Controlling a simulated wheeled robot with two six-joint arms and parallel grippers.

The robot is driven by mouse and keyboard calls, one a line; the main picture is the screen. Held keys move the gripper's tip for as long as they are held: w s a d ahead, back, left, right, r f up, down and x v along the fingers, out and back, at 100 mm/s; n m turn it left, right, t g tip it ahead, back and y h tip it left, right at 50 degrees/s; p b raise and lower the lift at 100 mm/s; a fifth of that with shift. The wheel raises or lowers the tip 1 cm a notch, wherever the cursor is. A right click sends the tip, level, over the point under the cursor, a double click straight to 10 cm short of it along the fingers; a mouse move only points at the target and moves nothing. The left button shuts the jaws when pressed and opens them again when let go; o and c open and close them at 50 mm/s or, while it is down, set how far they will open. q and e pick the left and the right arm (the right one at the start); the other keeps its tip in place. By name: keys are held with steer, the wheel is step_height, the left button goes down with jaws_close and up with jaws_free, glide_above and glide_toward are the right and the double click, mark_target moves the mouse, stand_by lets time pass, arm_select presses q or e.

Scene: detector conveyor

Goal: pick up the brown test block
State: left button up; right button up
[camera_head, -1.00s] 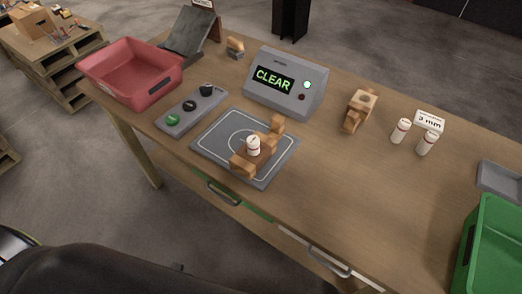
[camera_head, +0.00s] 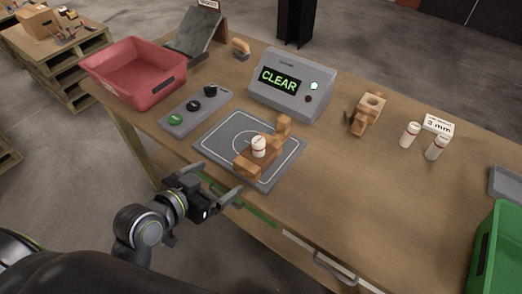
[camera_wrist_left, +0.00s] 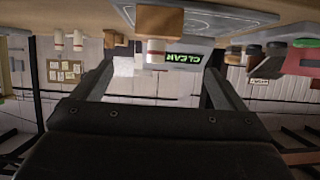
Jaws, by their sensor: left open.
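A light-brown wooden piece (camera_head: 262,158) lies on the grey mat (camera_head: 222,138), with raised ends and a white capped cylinder (camera_head: 259,147) at its middle. I cannot tell whether it is one block or several. In the left wrist view, which is upside down, a brown block (camera_wrist_left: 160,21) and white cylinder (camera_wrist_left: 155,50) show beyond the fingers. A second brown wooden block with a round hole (camera_head: 367,113) stands right of the display box. My left gripper (camera_head: 211,181) is open and empty, at the table's front edge, apart from the mat's wooden piece. My right gripper is out of view.
A grey box reading CLEAR (camera_head: 291,85) stands behind the mat. A button panel (camera_head: 193,110) and red bin (camera_head: 133,75) lie left. White cylinders (camera_head: 409,135) beside a "3 mm" label (camera_head: 438,125) and a green bin (camera_head: 497,250) are right. The front-right tabletop is clear.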

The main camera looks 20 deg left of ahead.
mark_target(254, 152)
arm_select(q)
steer(key=x, duration=0.4)
steer(key=p+x, duration=0.1)
steer(key=x, duration=0.7)
steer(key=shift+w+d+r+p, duration=0.1)
steer(key=shift+w+r+p, duration=0.05)
steer(key=shift+r+p, duration=0.25)
steer(key=shift+w+d+r, duration=0.1)
steer(key=shift+w+d, duration=0.1)
steer(key=shift+w, duration=0.25)
steer(key=x, duration=0.1)
steer(key=p+x, duration=0.1)
steer(key=x, duration=0.1)
steer(key=shift+w+d+r, duration=0.1)
steer(key=shift+w+r, duration=0.05)
steer(key=shift+r, duration=0.1)
steer(key=shift+w+d+f+p, duration=0.2)
steer(key=shift+w+f+p, duration=0.15)
steer(key=shift+w, duration=0.15)
steer(key=c, duration=1.2)
steer(key=shift+r, duration=0.1)
